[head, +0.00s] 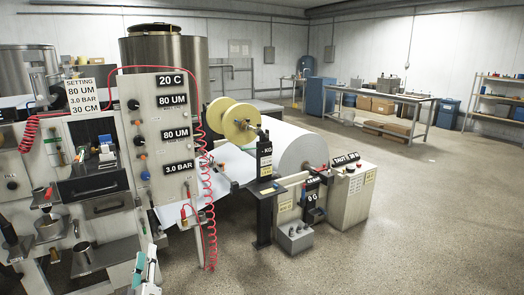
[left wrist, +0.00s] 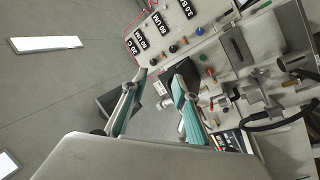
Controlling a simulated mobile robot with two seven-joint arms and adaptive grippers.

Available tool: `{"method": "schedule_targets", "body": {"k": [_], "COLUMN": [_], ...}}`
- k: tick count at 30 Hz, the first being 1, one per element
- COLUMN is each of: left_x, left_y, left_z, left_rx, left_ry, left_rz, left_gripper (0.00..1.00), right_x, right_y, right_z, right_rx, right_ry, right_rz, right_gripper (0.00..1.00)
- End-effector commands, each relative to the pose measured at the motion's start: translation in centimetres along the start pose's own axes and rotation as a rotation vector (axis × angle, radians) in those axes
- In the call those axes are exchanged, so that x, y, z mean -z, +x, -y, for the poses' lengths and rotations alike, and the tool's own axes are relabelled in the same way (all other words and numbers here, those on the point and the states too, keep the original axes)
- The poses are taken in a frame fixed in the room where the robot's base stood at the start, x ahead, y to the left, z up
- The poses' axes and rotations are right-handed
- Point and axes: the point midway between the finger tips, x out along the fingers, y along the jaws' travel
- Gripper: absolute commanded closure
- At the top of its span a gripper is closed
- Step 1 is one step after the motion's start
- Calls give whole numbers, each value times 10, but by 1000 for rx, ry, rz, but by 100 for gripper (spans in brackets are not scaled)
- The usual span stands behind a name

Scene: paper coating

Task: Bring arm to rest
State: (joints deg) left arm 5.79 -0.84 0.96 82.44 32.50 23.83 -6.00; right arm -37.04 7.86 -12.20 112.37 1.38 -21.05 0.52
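My left gripper (head: 145,266) shows at the bottom of the head view, in front of the lower part of the control panel (head: 165,130). In the left wrist view its two teal-padded fingers stand apart with nothing between them, so the left gripper (left wrist: 158,92) is open and empty. The panel, with its labels and knobs, shows beyond the fingertips at the top of that view. No contact between the fingers and the machine can be seen. My right gripper is in neither view.
A coating machine with metal cups and a drawer (head: 107,205) fills the left side. A large white paper roll (head: 290,145) and yellow spools (head: 238,122) stand to its right. A red coiled hose (head: 208,225) hangs near my gripper. The floor (head: 430,220) at right is clear.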

Motion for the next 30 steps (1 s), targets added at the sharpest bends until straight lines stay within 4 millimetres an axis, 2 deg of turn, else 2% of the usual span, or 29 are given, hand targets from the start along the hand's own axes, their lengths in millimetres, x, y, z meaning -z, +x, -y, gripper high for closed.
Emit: {"method": "schedule_targets", "body": {"k": [1, 3, 5, 9, 12, 15, 18, 21, 23, 30], "left_x": [-21, -49, -71, -112, -130, -140, -142, -142, -142, -141], "left_y": [-30, -69, -105, -192, -256, -313, -356, -382, -391, -395], "left_z": [2, 3, 5, 14, 22, 29, 35, 38, 40, 41], "left_rx": [-26, -63, -91, -149, -185, -214, -235, -247, -250, -252], "left_ry": [81, 190, 279, 472, 601, 710, 794, 846, 864, 874], "left_rz": [84, 200, 297, 512, 656, 780, 871, 926, 946, 956], "left_gripper": [71, 71, 71, 71, 71, 71, 71, 71, 71, 71], "right_x": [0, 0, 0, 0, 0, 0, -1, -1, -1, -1], "right_y": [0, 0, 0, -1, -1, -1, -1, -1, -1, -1], "right_z": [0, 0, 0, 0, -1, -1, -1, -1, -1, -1], "right_rx": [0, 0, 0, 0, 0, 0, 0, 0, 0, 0], "right_ry": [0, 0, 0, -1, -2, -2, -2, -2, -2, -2], "right_rz": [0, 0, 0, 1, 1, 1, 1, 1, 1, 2], "right_gripper": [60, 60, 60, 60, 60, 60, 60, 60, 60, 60]}}
